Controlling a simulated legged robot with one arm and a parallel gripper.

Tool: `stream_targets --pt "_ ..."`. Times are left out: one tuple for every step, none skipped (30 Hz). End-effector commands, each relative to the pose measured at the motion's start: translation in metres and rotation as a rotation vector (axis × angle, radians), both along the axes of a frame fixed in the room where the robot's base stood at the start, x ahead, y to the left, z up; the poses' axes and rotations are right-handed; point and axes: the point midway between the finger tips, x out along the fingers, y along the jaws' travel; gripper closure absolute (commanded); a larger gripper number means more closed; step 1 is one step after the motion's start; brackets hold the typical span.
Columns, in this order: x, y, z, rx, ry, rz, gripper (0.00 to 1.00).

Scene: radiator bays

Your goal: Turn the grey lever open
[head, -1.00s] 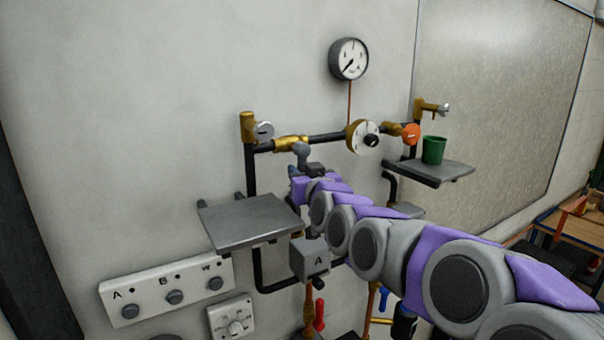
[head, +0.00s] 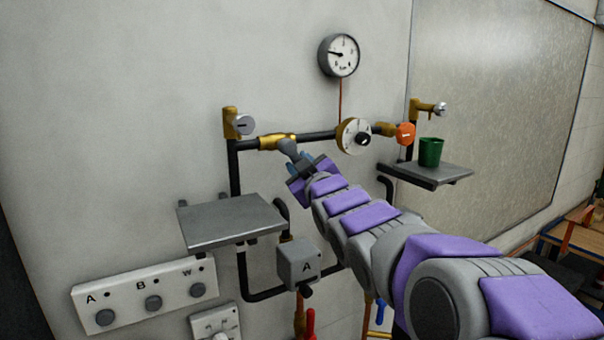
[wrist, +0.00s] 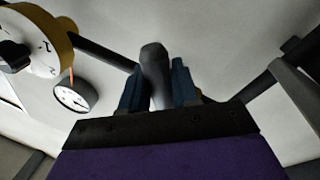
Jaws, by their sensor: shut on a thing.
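The grey lever (head: 288,146) sits on a brass valve (head: 270,141) in the dark horizontal pipe on the wall. It slants down and to the right from the valve. My gripper (head: 298,163) reaches it from the lower right and is shut on its end. In the wrist view the lever (wrist: 154,62) stands between the two dark blue fingers of my gripper (wrist: 158,90).
A round gauge (head: 339,55) hangs above the pipe, its needle pointing left. A brass dial (head: 354,136) and an orange knob (head: 405,134) are to the right. A grey shelf (head: 230,222) juts out at lower left; a green cup (head: 431,152) stands on another shelf (head: 449,175).

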Motion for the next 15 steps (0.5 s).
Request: stream_targets --pt "0.001 -0.002 0.001 -0.042 -0.024 -0.003 1.00" --pt "0.001 -0.002 0.002 -0.066 -0.041 -0.002 1.00" --pt "0.002 -0.002 0.003 -0.098 -0.060 -0.002 1.00" --pt "0.002 -0.003 0.004 -0.122 -0.075 -0.003 1.00" --pt "0.003 -0.004 0.005 -0.146 -0.089 -0.004 1.00" --pt "0.003 -0.005 0.006 -0.177 -0.111 -0.003 1.00" --pt "0.004 -0.006 0.007 -0.201 -0.128 -0.004 1.00" --pt "0.004 -0.006 0.008 -0.226 -0.144 -0.003 1.00" --pt "0.005 -0.007 0.010 -0.256 -0.165 -0.003 1.00" --pt "0.006 -0.008 0.010 -0.281 -0.180 -0.004 1.00" --pt "0.006 -0.009 0.011 -0.305 -0.195 -0.003 1.00" --pt "0.007 -0.010 0.013 -0.339 -0.216 -0.004 1.00" --pt "0.007 -0.010 0.014 -0.361 -0.233 -0.003 1.00" --pt "0.008 -0.011 0.015 -0.384 -0.250 -0.003 1.00" --pt "0.008 -0.011 0.017 -0.416 -0.272 -0.002 1.00"
